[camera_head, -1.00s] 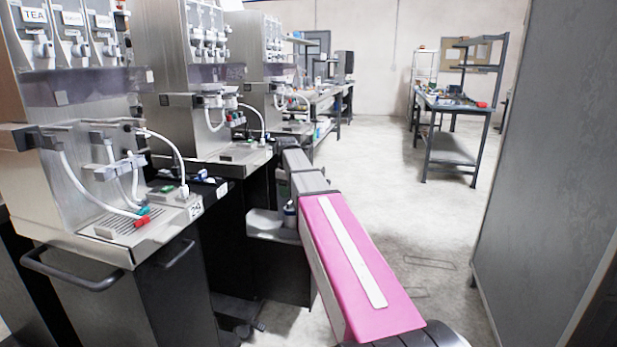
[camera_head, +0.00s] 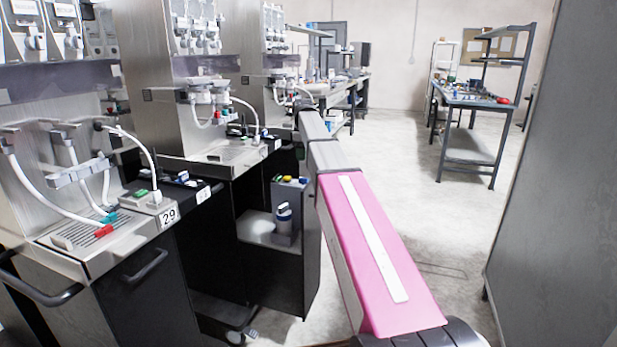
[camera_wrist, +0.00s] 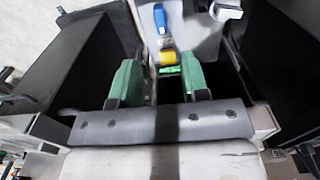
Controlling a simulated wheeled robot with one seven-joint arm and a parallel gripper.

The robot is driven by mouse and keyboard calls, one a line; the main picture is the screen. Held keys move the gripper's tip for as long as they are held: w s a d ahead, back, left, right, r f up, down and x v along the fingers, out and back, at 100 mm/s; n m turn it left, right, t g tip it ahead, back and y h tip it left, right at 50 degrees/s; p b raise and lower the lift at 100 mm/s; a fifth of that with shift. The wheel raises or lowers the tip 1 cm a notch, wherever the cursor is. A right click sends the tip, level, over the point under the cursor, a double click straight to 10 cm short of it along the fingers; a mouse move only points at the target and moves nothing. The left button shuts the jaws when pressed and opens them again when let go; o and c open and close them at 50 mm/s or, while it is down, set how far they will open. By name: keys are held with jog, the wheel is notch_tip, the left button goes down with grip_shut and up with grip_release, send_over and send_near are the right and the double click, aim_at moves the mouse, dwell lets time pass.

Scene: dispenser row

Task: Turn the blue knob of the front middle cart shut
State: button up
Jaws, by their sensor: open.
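In the wrist view my gripper (camera_wrist: 160,62) is open, its two green fingers apart on either side of a yellow knob (camera_wrist: 167,57). A blue knob (camera_wrist: 160,18) stands beyond the fingertips, on a light grey panel. A green part (camera_wrist: 170,71) shows close behind the yellow knob. In the head view a dark cart (camera_head: 275,270) with a grey block on it carries a small blue knob (camera_head: 303,181) beside a yellow and a green one. My pink-covered arm reaches forward just right of this cart; its gripper is not clearly seen there. Contact with any knob cannot be told.
Steel dispensers with hoses line the left, one marked 29 (camera_head: 168,216). A tall grey panel (camera_head: 565,150) stands close on the right. The floor (camera_head: 420,190) between is clear. Dark cart walls (camera_wrist: 285,65) flank the gripper in the wrist view.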

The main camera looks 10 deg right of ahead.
aim_at(303, 181)
notch_tip(303, 181, down, 10)
jog(key=shift+f, duration=0.25)
dwell(0.4)
grip_shut()
